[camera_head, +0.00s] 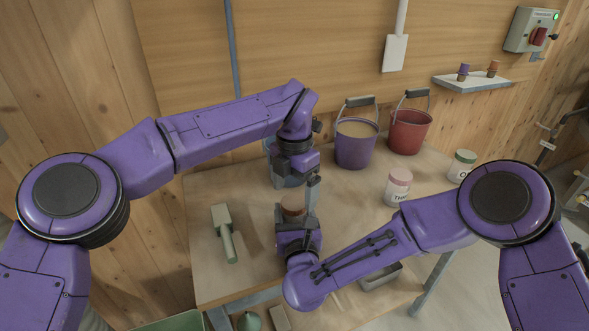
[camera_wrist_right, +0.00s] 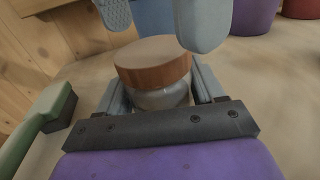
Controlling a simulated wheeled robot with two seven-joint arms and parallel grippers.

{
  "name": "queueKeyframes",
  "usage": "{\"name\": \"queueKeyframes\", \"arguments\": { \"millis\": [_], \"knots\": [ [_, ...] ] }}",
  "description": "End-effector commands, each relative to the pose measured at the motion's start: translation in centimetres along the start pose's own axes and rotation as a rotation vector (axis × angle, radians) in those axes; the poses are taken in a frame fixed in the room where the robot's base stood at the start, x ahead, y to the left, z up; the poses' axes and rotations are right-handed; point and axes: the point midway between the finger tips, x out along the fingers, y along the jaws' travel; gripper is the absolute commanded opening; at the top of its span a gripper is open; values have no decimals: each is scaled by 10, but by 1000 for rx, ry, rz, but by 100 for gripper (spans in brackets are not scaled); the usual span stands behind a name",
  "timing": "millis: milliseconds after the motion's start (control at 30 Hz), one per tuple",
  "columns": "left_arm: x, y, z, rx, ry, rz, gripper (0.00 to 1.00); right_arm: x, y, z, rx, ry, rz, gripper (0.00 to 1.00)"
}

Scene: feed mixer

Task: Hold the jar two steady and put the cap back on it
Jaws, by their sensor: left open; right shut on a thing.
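A pale jar (camera_wrist_right: 160,97) with a brown cap (camera_wrist_right: 152,62) stands between the fingers of my right gripper (camera_wrist_right: 160,98), which is shut on it. The cap sits on the jar's top; I cannot tell whether it is fully tightened. The jar's label is hidden. In the head view the cap (camera_head: 293,202) shows just beyond my right wrist, with the jar mostly hidden. My left gripper (camera_head: 300,188) is open above the cap. Its two fingertips show in the right wrist view (camera_wrist_right: 162,22), apart and above the cap, one on each side.
A pink-lidded jar (camera_head: 397,186) and a green-lidded jar (camera_head: 461,165) stand to the right. A purple bucket (camera_head: 356,145) and a red bucket (camera_head: 409,131) stand behind. A green-handled brush (camera_head: 224,232) lies left of the jar. A blue container (camera_head: 284,181) is partly hidden behind my left gripper.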

Motion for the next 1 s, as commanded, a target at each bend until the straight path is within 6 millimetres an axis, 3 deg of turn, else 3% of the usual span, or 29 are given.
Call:
{"name": "queueKeyframes", "arguments": {
  "millis": [200,400,767,800,900,1000],
  "knots": [
    [-54,0,1,-2,-5,4,92,0,0,0,0,0,-1,0],
    [-86,0,1,-1,-2,3,92,0,0,0,0,0,-1,0],
    [-96,0,0,0,-1,0,92,0,0,0,0,-1,0,0],
    [-96,0,0,0,-1,0,92,0,0,0,0,-1,0,71],
    [-95,0,0,0,-1,1,92,0,0,0,0,0,0,97],
    [-95,0,0,0,-1,1,92,0,0,0,0,0,0,97]
  ]
}}
